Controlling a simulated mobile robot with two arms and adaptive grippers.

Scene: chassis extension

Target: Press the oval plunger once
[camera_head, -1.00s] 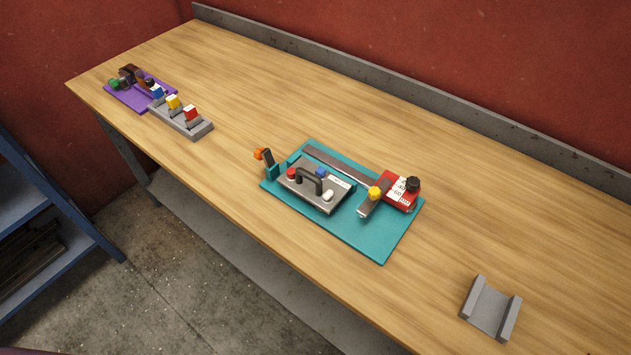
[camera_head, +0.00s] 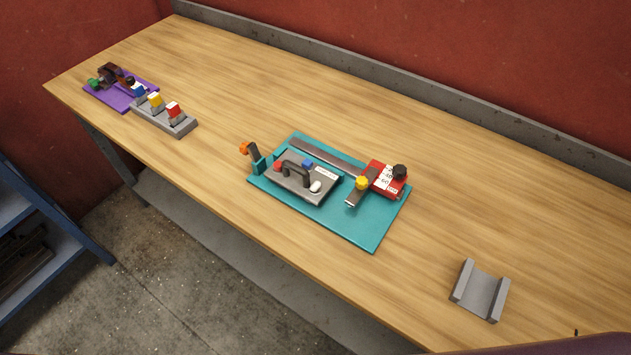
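A white, oval-looking plunger (camera_head: 316,187) stands on the right front corner of a grey plate (camera_head: 297,195). The plate also carries a dark arched handle (camera_head: 296,168), a red knob (camera_head: 279,166) and a blue knob (camera_head: 307,164). It lies on a teal board (camera_head: 365,232) in the middle of the workbench. Nothing touches the white plunger. Whether it is pressed in is too small to tell. Neither of my grippers shows in the view.
An orange-tipped lever (camera_head: 249,150) stands at the teal board's left edge. A red block (camera_head: 384,180) and a yellow knob (camera_head: 362,183) are to the right. A grey cradle (camera_head: 480,292) sits front right. A grey switch block (camera_head: 164,119) and purple mat (camera_head: 110,98) are far left.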

